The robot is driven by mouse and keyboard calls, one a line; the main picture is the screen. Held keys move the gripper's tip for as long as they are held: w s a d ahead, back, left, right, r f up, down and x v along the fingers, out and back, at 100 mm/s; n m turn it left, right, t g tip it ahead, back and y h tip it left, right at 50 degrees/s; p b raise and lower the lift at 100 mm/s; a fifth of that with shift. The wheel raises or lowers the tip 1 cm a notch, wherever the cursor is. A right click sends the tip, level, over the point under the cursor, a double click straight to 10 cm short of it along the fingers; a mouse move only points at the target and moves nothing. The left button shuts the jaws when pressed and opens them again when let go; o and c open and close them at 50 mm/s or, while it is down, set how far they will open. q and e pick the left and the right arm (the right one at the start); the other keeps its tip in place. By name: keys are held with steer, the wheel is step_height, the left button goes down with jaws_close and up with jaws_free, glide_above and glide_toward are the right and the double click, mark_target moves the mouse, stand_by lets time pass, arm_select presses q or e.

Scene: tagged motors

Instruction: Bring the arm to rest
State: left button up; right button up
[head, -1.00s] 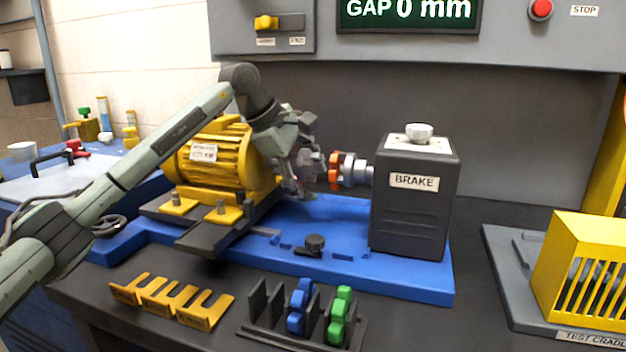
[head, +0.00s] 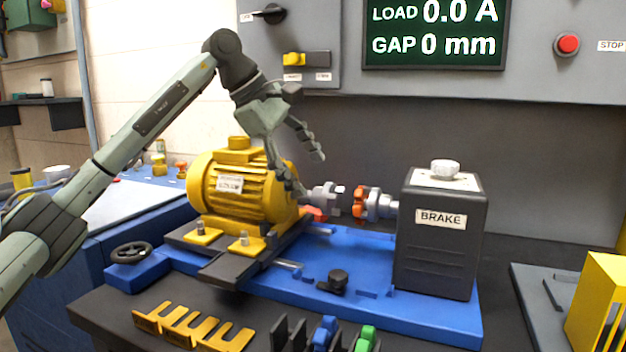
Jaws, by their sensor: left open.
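My left arm comes in from the left, rises to an elbow and bends down. Its gripper (head: 299,174) is open and empty, its fingers spread and pointing down. In the picture it lies over the right end of the yellow motor (head: 225,187), near the grey coupling half (head: 327,196); whether it touches either, I cannot tell. The motor sits on a dark plate on the blue base (head: 360,290). An orange spider and a second coupling half (head: 375,203) are on the brake's shaft, with a gap to the motor's half. My right gripper is not in view.
The dark brake box (head: 440,240) stands right of the coupling. Yellow slotted shims (head: 195,327) and a rack with blue and green pieces (head: 325,333) lie in front. The panel's screen (head: 435,33) reads LOAD 0.0 A, GAP 0 mm. A yellow cage (head: 600,305) stands at right.

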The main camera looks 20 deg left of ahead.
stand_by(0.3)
arm_select(q)
steer(key=x, duration=1.2)
steer(key=shift+r, duration=0.15)
